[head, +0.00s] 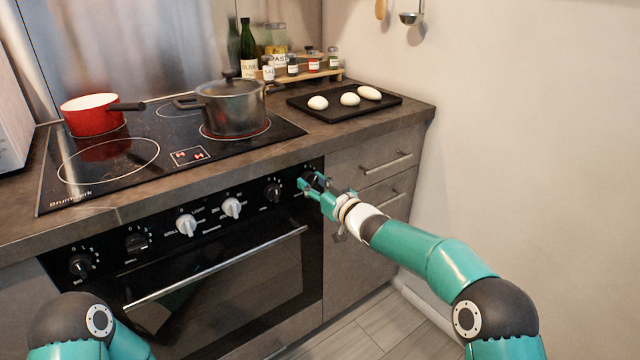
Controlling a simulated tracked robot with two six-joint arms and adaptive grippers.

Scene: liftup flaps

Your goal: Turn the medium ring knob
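A row of knobs runs along the black front panel of the oven. From the left there is a black knob (81,265), another black knob (137,241), a white knob (186,224), a second white knob (232,207) and a black knob (272,192). The labels are too small to tell surely which one is the medium ring knob. My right gripper (310,182) is at the right end of the panel and covers the spot there. Whether its fingers touch or hold a knob cannot be seen. My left gripper is out of view.
A grey pot (232,108) stands on a red-glowing ring of the cooktop (105,180). A red saucepan (92,115) is at the left. A black tray (350,113) holds white pieces. The oven handle (215,268) juts out below the knobs.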

